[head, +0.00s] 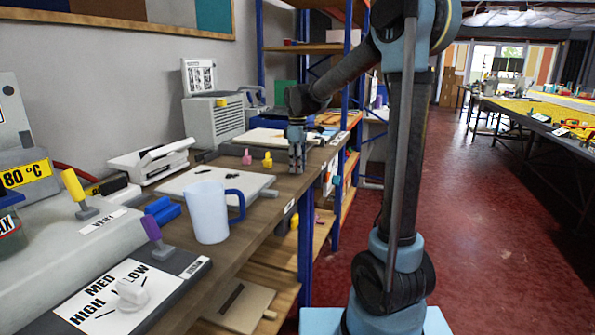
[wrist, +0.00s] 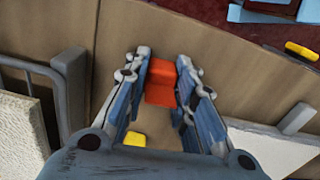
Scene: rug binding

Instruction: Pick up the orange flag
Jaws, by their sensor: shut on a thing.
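The orange flag (wrist: 160,94) shows in the wrist view between the two blue-grey fingers of my gripper (wrist: 164,78). The fingers stand on either side of it, and my gripper is shut on it over the wooden bench top (wrist: 225,70). In the head view my gripper (head: 297,158) points down at the bench near its right edge. I cannot make out the orange flag there. Whether the flag touches the bench is not clear.
Close to my gripper stand a yellow piece (head: 267,160) and a pink piece (head: 247,156). A pale board (head: 215,182) and a white mug (head: 207,212) with a blue handle are nearer. A blue-framed shelf (head: 348,120) stands behind. The red floor (head: 490,240) at right is open.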

